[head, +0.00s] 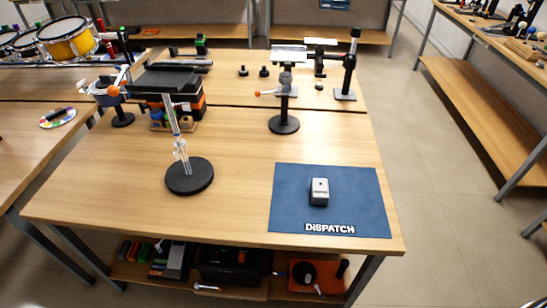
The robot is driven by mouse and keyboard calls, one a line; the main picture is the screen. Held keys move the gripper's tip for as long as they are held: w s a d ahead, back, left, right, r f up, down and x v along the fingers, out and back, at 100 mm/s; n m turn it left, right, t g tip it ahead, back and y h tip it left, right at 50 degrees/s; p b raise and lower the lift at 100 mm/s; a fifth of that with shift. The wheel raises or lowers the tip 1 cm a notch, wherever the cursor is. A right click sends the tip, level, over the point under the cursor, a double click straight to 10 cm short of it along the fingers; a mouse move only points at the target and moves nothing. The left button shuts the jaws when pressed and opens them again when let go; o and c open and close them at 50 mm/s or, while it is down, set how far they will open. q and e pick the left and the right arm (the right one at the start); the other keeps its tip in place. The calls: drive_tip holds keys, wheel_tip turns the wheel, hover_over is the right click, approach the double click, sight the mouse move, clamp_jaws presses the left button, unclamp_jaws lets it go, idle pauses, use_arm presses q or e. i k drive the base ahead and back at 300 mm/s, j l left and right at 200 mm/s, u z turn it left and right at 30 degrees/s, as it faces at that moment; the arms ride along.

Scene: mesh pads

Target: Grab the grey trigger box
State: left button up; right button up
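Nothing touches the box from above or the sides. Neither my left nor my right gripper shows in the head view.
The wooden table (240,170) is bare around the mat. A round black base with a thin stand (189,176) is at the left, and another black stand (284,124) is behind the mat. A dark-topped device (170,85) and small parts sit farther back. Floor is clear at right.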

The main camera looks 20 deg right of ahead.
sight(320, 187)
drive_tip(key=z, duration=1.15)
